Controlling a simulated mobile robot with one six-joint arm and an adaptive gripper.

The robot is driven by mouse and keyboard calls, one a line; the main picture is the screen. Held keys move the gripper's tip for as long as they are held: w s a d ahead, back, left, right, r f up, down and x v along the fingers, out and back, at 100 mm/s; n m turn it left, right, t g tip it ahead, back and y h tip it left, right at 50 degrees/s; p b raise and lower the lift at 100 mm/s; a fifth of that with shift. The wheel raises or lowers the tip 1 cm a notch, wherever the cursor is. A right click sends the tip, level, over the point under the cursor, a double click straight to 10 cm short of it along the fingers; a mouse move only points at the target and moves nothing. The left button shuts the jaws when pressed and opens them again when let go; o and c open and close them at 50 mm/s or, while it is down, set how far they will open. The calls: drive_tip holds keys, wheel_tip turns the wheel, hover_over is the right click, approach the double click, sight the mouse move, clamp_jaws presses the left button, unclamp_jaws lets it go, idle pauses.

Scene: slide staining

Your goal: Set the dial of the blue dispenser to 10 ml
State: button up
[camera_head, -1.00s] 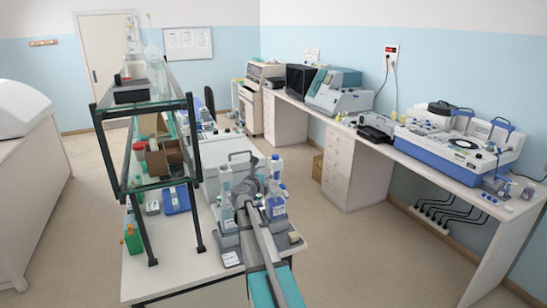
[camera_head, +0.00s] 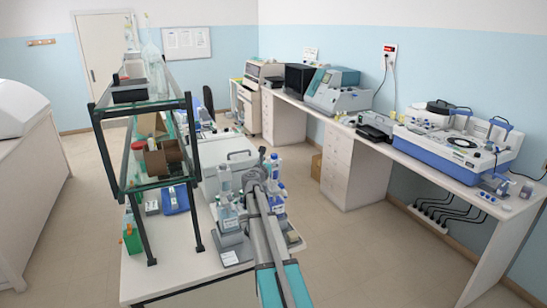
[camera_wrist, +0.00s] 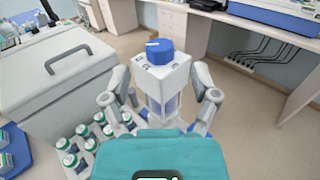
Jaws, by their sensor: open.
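A white dispenser head with a blue dial (camera_wrist: 159,52) on top stands upright in the middle of the wrist view. A white mark shows on the dial, but its setting is too small to read. Below the head is a clear, bluish body, its lower part hidden by my teal wrist. My gripper (camera_wrist: 161,78) is open, with one finger on each side of the dispenser head, below the dial. Gaps show between the fingers and the head. In the head view my arm hides most of the dispenser.
In the head view a glass shelf rack (camera_head: 150,107) stands left of the arm. Open floor lies to the right.

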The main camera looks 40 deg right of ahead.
sight(273, 157)
drive_tip(key=shift+x, duration=2.6)
clamp_jaws()
